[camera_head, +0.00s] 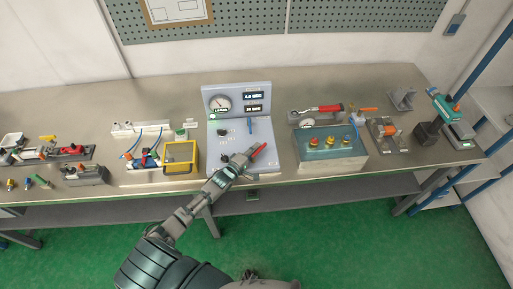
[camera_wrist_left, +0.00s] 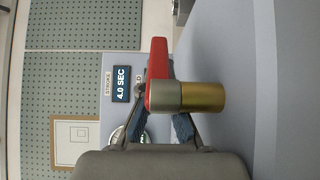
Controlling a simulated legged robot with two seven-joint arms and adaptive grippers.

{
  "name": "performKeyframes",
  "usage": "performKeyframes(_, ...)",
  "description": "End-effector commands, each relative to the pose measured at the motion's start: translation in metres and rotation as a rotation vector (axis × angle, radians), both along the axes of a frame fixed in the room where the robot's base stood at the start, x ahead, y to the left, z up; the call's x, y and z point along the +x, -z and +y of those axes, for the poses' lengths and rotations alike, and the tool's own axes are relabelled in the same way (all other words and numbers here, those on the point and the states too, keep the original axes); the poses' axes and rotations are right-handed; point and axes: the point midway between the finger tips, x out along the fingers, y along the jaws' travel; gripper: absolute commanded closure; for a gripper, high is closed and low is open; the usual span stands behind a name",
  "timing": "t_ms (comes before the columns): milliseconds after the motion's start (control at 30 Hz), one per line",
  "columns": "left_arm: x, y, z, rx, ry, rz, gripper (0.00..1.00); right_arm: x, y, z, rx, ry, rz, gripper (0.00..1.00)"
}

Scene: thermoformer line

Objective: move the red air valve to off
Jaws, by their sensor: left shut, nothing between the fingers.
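The red air valve shows as a red lever handle (camera_head: 258,150) at the front right of the grey control panel in the head view. In the left wrist view the red handle (camera_wrist_left: 158,62) points up the picture from a grey collar and a brass body (camera_wrist_left: 205,97). My left gripper (camera_head: 245,157) is at the handle's lower left end, over the panel's front part. It is shut and holds nothing. The valve hides part of the fingers in the wrist view, and I cannot tell whether they touch it. My right gripper is not in view.
The panel's upright back (camera_head: 238,89) carries a gauge (camera_head: 219,103) and two displays. A yellow-framed box (camera_head: 181,157) stands to the left. The metal bench (camera_head: 85,105) has bare room behind these fixtures.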

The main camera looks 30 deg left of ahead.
Motion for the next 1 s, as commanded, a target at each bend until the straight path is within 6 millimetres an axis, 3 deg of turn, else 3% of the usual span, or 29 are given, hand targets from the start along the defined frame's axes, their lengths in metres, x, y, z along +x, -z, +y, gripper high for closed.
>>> performKeyframes(367, -0.003, -0.0013, -0.0018, 0.004, -0.007, -0.001, 1.0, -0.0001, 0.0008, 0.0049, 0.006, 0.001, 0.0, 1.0)
performKeyframes(1000, -0.0032, -0.0008, -0.0017, 0.002, -0.005, -0.001, 1.0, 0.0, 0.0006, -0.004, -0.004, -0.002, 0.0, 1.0)
